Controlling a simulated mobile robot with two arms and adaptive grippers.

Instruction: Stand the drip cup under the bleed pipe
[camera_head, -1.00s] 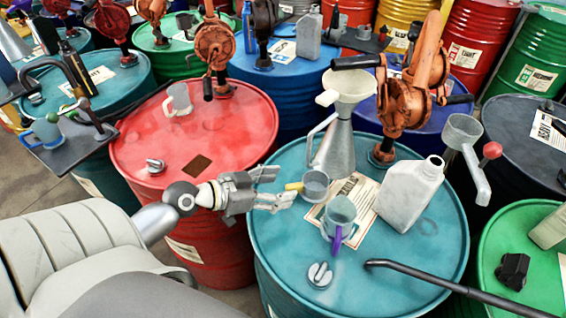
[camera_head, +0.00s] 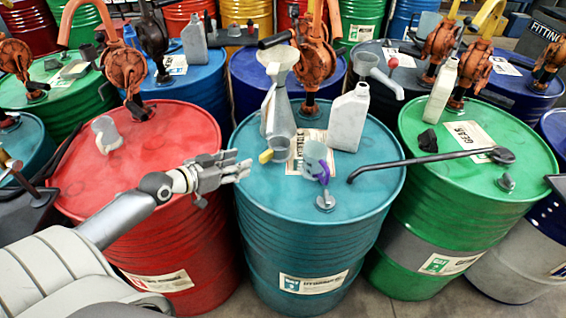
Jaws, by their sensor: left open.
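On the teal drum (camera_head: 250,190) stand two small grey cups close together. One cup (camera_head: 281,147) has a yellow handle (camera_head: 265,156) pointing left toward my left gripper. The other cup (camera_head: 314,153) has a purple handle facing the front. I cannot tell from looks which is the drip cup. My left gripper (camera_head: 245,165) is open and empty at the teal drum's left edge, just short of the yellow handle. A dark bent stand with pipework (camera_head: 14,172) is cut off at the left edge; I cannot tell whether it is the bleed pipe. My right gripper is not in view.
A funnel jug (camera_head: 278,110) and a white jug (camera_head: 349,118) stand behind the cups. A dark bent bar (camera_head: 425,159) reaches across to the green drum (camera_head: 440,190). A pale cup (camera_head: 105,133) stands on the red drum (camera_head: 170,150). Hand pumps rise behind.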

